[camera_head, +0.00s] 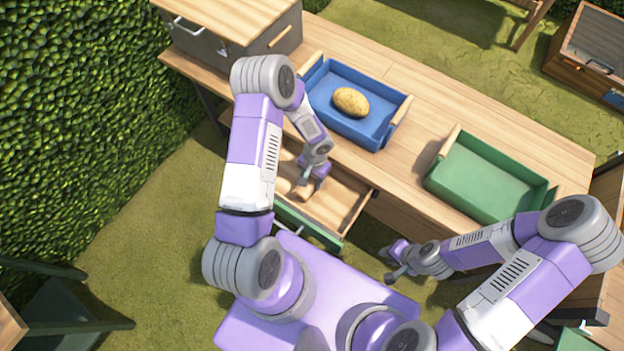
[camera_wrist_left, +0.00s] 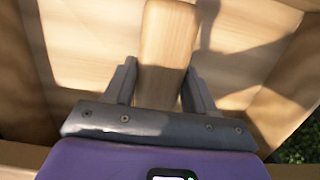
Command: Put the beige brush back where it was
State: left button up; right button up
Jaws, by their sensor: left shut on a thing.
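The beige brush shows in the left wrist view as a wooden handle (camera_wrist_left: 168,50) between the two fingers of my left gripper (camera_wrist_left: 160,88). The rest of the brush is out of view or hidden there. In the head view my left gripper (camera_head: 312,183) is down inside the open drawer (camera_head: 345,203) of the wooden table, shut on the brush. The arm covers part of the drawer. I cannot tell whether the brush touches the drawer's floor. My right gripper (camera_head: 393,263) hangs in front of the table, away from the drawer; its jaw opening is unclear.
A blue tray (camera_head: 385,132) holding a potato (camera_head: 351,102) and an empty green tray (camera_head: 490,180) stand on the table (camera_head: 430,90). A grey-and-wood box (camera_head: 250,35) stands at the table's left end. A hedge (camera_head: 80,120) borders the left, with grass between.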

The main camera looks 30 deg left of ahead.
pick_arm(q)
jog(key=shift+f, duration=0.25)
jog(key=shift+d+f, duration=0.1)
jog(key=shift+f, duration=0.05)
jog(key=o, duration=1.1)
jog(key=shift+r, duration=0.5)
notch_tip(320, 180, up, 11)
jog(key=w+p, duration=0.1)
jog(key=p, duration=0.3)
jog(key=shift+w+r, duration=0.2)
jog(key=shift+w, duration=0.2)
